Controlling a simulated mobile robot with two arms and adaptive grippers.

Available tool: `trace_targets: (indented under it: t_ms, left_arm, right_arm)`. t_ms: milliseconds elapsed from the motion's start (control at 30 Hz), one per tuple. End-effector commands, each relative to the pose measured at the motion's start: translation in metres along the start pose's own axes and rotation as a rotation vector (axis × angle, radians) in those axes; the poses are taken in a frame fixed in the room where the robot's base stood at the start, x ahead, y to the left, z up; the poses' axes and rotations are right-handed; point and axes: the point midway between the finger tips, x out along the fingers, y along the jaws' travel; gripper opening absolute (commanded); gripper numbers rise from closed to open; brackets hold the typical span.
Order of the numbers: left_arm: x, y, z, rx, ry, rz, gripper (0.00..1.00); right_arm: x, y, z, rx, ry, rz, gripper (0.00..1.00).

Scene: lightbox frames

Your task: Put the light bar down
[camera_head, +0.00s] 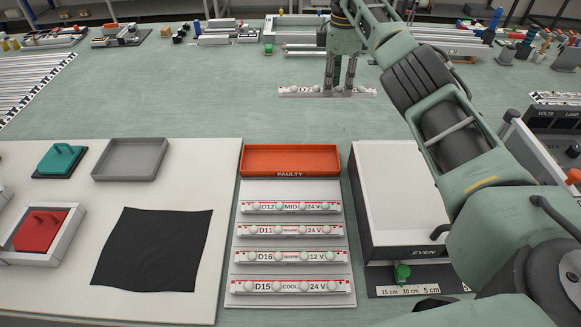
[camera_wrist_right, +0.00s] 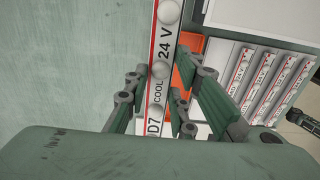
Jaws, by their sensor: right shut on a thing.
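The light bar (camera_head: 298,91), white with round lamps, is in my right gripper (camera_head: 341,88) at the back of the green table in the head view. The gripper points down and is shut on the bar near its middle. In the right wrist view the bar (camera_wrist_right: 166,45) runs between the two fingers and reads D7, COOL, 24 V. I cannot tell whether the bar touches the table. My left gripper is not in view.
An orange FAULTY tray (camera_head: 290,158) appears empty. Below it, a rack (camera_head: 290,190) holds several labelled bars. A white-topped EVEN box (camera_head: 395,190) stands to the right. A black cloth (camera_head: 152,248) and grey tray (camera_head: 130,158) lie left. Green table around the bar is clear.

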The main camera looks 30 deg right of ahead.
Motion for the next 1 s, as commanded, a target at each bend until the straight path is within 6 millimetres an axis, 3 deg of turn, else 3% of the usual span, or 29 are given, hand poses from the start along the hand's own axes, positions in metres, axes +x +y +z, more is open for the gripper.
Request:
trace_targets:
  t_ms: [33, 200, 400, 667, 1000]
  left_arm:
    - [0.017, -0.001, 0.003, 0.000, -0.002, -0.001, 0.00]
    - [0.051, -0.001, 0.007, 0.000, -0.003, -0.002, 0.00]
    - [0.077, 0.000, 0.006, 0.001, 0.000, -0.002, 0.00]
    - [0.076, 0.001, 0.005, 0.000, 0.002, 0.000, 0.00]
    - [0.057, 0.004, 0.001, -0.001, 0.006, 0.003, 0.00]
  right_arm:
    - [0.019, 0.000, 0.000, 0.000, -0.001, 0.000, 0.00]
    - [0.057, 0.000, 0.000, 0.000, 0.000, -0.001, 0.00]
    - [0.089, 0.000, 0.000, -0.001, 0.000, 0.000, 0.00]
    - [0.102, -0.007, -0.014, -0.005, -0.001, 0.000, 0.00]
    - [0.144, -0.044, -0.078, -0.004, 0.000, -0.003, 0.00]
